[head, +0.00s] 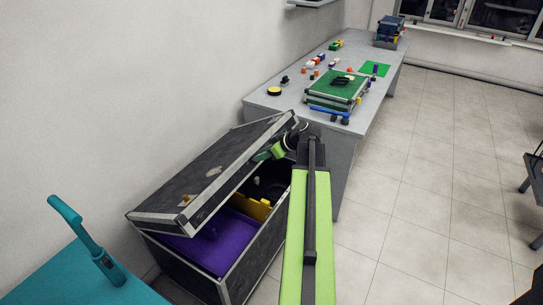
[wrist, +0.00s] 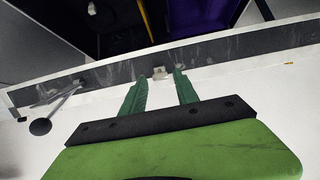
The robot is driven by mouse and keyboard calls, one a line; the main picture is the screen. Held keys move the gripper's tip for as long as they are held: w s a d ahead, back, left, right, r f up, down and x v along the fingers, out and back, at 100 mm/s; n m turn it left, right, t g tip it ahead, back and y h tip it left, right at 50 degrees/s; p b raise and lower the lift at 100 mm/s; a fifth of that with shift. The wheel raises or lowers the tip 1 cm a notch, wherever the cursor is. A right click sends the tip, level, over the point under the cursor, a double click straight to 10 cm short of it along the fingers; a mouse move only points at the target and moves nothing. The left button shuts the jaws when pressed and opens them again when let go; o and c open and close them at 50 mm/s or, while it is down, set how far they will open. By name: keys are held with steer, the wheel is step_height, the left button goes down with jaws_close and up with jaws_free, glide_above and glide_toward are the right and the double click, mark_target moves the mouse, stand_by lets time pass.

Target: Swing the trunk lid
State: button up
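The black trunk (head: 262,262) with silver edges stands against the wall in the head view. Its lid (head: 200,180) is tilted partly open, with a wedge-shaped gap at the front. My gripper (head: 262,155) is at the lid's far right edge, partly hidden by my own arm. In the wrist view my gripper (wrist: 160,88) has two green fingers spread apart with nothing seen between them. A silver-edged dark strip of the trunk (wrist: 230,48) crosses just beyond the fingertips, with a small metal latch in line with the gap. I cannot tell if the fingers touch it.
A purple item (head: 215,240) and a yellow one (head: 254,207) lie inside the trunk. A grey table (head: 372,105) with toys and a green board stands behind. A teal surface (head: 75,280) with an upright handle is at front left.

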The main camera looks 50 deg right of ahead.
steer(key=shift+b+x, duration=0.4)
steer(key=shift+x, duration=0.6)
steer(key=shift+s+d+r+p, duration=0.1)
steer(key=shift+s+r+p, duration=0.05)
steer(key=shift+s+p, duration=0.15)
steer(key=shift+c, duration=1)
jaws_close()
steer(key=s+d+f+b, duration=0.1)
steer(key=s+f+b, duration=0.2)
steer(key=f+b, duration=0.3)
steer(key=s+f+b, duration=0.4)
steer(key=f+b, duration=0.3)
steer(key=shift+d+f, duration=0.3)
steer(key=shift+d, duration=0.1)
steer(key=shift+b, duration=0.3)
